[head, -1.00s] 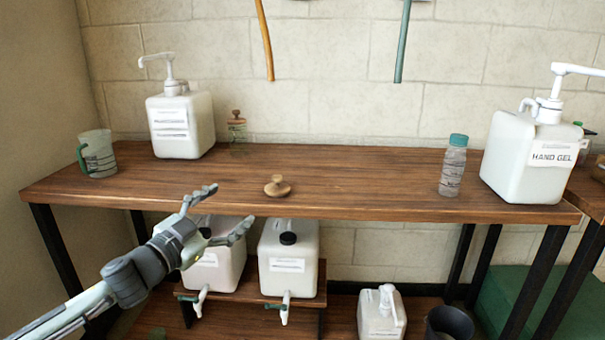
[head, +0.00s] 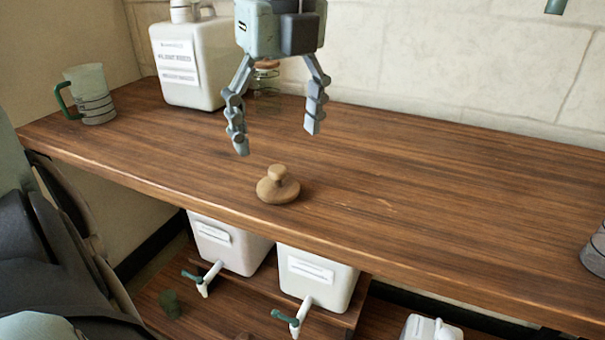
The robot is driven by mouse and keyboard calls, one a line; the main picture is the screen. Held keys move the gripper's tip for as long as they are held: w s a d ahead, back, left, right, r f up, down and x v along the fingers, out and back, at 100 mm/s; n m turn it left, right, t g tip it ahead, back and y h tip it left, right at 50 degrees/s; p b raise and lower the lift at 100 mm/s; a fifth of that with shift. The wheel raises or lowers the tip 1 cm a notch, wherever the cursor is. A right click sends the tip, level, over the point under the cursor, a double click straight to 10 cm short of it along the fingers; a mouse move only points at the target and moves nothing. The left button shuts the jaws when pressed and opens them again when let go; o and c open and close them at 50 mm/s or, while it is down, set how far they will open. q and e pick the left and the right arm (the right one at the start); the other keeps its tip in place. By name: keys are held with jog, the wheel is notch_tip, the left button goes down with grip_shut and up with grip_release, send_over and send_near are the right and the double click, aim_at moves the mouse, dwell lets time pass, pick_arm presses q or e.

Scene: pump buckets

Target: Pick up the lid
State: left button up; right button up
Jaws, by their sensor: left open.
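The lid (head: 278,188) is a small round tan wooden disc with a knob on top. It lies on the wooden table near its front edge, knob up. My left gripper (head: 277,140) points down above and slightly behind the lid in the picture. Its two fingers are spread wide and nothing is between them. The fingertips look apart from the lid.
A white pump container (head: 188,65) and a glass jar (head: 266,88) stand behind the gripper. A measuring jug (head: 90,95) is at the left. White tapped containers (head: 318,277) sit on the lower shelf. The table right of the lid is clear.

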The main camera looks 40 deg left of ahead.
aim_at(276, 169)
pick_arm(q)
jog(key=f, duration=0.5)
jog(key=a+f, duration=0.1)
jog(key=f, duration=0.1)
jog(key=shift+f, duration=0.2)
jog(key=shift+d, duration=0.1)
jog(key=c, duration=1.2)
jog(key=shift+o, duration=0.2)
